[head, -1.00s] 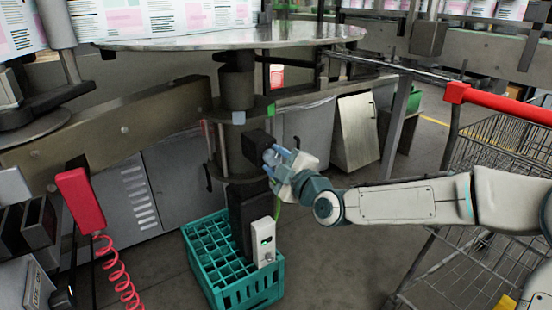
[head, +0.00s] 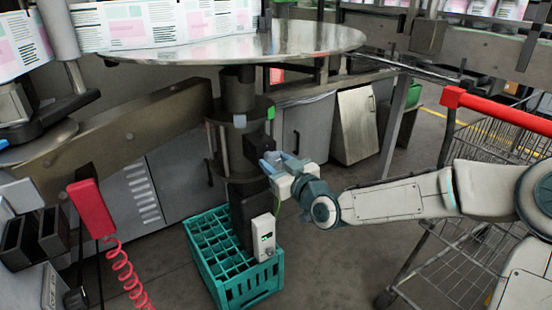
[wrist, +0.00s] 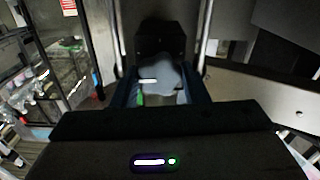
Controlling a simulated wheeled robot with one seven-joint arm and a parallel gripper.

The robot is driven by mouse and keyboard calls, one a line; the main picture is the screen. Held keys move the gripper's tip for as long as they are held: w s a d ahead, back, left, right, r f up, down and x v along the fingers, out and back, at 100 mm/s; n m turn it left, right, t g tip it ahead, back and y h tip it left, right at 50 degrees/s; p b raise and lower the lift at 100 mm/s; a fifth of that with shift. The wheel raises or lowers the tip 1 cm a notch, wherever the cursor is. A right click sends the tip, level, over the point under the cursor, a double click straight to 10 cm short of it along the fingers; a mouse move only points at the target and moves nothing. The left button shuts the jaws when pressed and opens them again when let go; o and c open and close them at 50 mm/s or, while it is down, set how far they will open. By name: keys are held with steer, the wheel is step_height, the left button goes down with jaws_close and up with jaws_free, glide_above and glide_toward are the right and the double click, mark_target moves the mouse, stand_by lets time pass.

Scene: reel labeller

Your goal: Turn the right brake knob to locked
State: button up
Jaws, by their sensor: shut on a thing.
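The right brake knob (wrist: 160,74) is a blue-grey lobed knob with a short white mark lying level across it in the wrist view. It sits in front of a black block (wrist: 160,38). In the head view this block (head: 258,148) sticks out of the dark column under the round steel table, and the knob is mostly hidden by the fingers. My gripper (head: 272,163) reaches in from the right; in the wrist view its two dark blue fingers (wrist: 156,92) are on both sides of the knob, shut on it. I cannot read any locked marking.
A green crate (head: 262,287) stands on the floor below, with a white box (head: 262,236) above its edge. The round steel table (head: 300,40) overhangs the column. A shopping cart with a red handle (head: 500,108) stands at the right, near my arm. A red handset (head: 91,208) is at the left.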

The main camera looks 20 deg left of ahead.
steer(key=m+p, duration=0.2)
steer(key=m, duration=0.2)
steer(key=shift+r+m, duration=0.1)
steer(key=shift+m, duration=0.3)
steer(key=m+p, duration=0.1)
steer(key=m, duration=0.2)
steer(key=shift+m, duration=0.3)
steer(key=m+p, duration=0.2)
steer(key=m, duration=0.2)
steer(key=shift+m, duration=0.3)
steer(key=m+p, duration=0.1)
steer(key=m, duration=0.2)
steer(key=shift+m, duration=0.3)
steer(key=m+p, duration=0.1)
steer(key=m, duration=0.2)
steer(key=shift+m, duration=0.3)
steer(key=m, duration=0.3)
steer(key=shift+m+p, duration=0.3)
steer(key=shift+p, duration=0.05)
steer(key=m, duration=0.4)
steer(key=shift+p, duration=0.4)
steer(key=shift+m, duration=1.6)
